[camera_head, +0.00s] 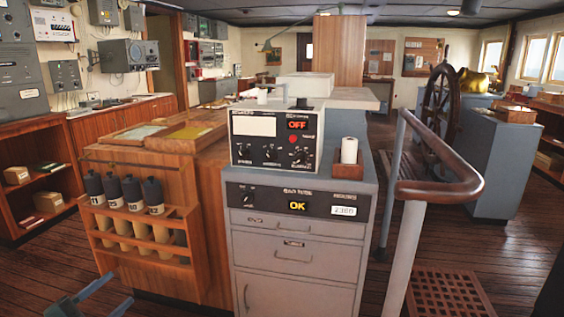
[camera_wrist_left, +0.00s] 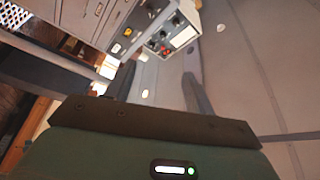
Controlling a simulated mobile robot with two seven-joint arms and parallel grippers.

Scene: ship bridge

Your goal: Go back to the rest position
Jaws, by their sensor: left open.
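My left gripper (camera_head: 98,302) shows at the bottom left of the head view, low in front of the wooden cabinet's rack. Its two bluish fingers are apart, with nothing between them. In the left wrist view the left gripper (camera_wrist_left: 160,88) also shows, with its fingers spread and empty. My right gripper does not show in either view.
A grey console (camera_head: 292,262) with OFF and OK displays stands ahead, beside the wooden cabinet (camera_head: 205,215). A rack (camera_head: 150,258) holds several dark-capped cylinders. A handrail (camera_head: 440,190) stands at right, near a floor grating (camera_head: 450,293). Wooden floor is open at left.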

